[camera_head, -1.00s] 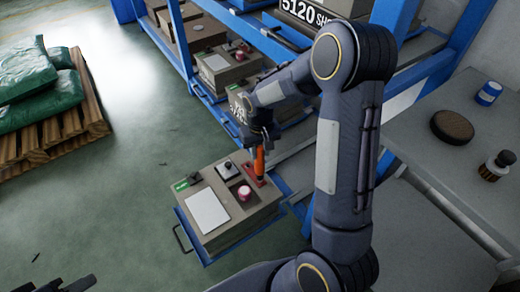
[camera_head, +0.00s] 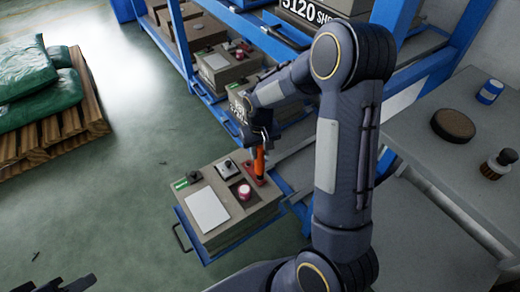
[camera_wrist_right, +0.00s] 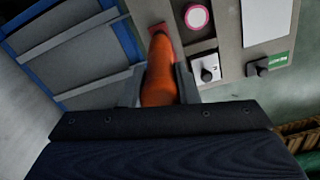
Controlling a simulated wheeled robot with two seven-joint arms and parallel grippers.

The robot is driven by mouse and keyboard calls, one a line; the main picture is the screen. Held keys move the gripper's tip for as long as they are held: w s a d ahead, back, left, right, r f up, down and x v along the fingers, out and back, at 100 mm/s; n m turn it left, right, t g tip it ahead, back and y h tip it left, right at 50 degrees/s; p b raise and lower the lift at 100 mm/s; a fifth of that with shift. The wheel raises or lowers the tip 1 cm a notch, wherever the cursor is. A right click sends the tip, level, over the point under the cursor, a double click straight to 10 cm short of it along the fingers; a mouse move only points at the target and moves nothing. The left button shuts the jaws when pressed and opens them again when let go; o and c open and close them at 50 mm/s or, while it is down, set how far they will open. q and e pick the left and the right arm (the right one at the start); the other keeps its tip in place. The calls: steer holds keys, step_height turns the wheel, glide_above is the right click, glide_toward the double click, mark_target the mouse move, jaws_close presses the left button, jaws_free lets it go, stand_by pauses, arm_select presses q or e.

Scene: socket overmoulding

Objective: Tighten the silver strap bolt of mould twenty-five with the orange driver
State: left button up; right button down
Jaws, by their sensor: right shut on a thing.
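The orange driver (camera_head: 259,162) stands roughly upright over the front mould box (camera_head: 236,226), at its red strap (camera_head: 250,174). My right gripper (camera_head: 259,146) is shut on the driver's handle. In the right wrist view the orange driver (camera_wrist_right: 159,75) sits between the fingers of my right gripper (camera_wrist_right: 160,88), its far end at the red strap piece (camera_wrist_right: 159,29). The silver bolt is hidden under the driver, and I cannot tell whether the tip touches it. The mould's number is not readable. A dark piece at the lower left edge may be my left gripper (camera_head: 75,285).
The box top carries a white sheet (camera_head: 207,211), a pink-topped round knob (camera_head: 244,192), a silver square piece (camera_head: 228,170) and a green label (camera_head: 181,184). A blue rack (camera_head: 180,42) with more boxes stands behind. A grey bench (camera_head: 445,90) is at right.

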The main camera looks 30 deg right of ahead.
steer(key=shift+f+b, duration=0.55)
steer(key=shift+f, duration=0.4)
stand_by(1.8)
steer(key=shift+r+p, duration=2.15)
steer(key=shift+r, duration=0.45)
